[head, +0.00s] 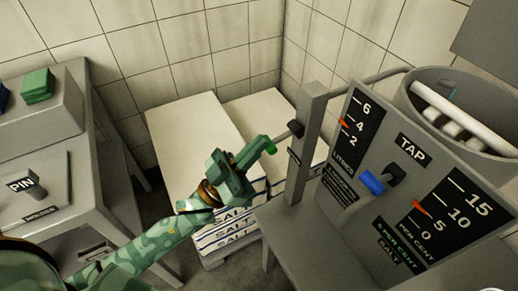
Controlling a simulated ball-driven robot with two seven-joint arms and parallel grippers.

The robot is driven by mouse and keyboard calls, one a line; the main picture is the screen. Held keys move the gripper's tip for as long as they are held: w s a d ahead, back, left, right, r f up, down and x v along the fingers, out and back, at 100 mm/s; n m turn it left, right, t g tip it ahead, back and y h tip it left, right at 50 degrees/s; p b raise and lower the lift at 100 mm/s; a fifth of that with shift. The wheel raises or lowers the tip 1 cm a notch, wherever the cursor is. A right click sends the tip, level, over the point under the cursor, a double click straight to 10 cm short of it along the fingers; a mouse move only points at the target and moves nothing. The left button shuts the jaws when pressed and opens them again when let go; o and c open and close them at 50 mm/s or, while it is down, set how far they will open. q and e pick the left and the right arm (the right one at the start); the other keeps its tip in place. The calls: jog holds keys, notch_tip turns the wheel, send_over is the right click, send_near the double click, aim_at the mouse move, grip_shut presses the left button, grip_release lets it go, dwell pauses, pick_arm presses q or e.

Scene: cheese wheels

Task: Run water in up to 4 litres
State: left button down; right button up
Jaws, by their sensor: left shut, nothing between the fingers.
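The grey panel (335,205) carries the litres scale (365,118), marked 6, 4 and 2. Its orange pointer (344,122) stands near the 4; I cannot read it exactly. Right of it, under the TAP sign (412,150), is a tap lever with a dark hub (394,175) and blue handle (372,183). No running water is visible. My right gripper is out of view.
A second scale (455,215) in per cent has its pointer near 5. A grey tub (405,92) with white contents stands behind the panel. Stacked salt sacks (190,125) lie behind my left gripper. A grey bench (105,150) with a PIN knob stands left.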

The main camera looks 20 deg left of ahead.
pick_arm(q)
jog(key=shift+t, duration=0.3)
dwell(7.0)
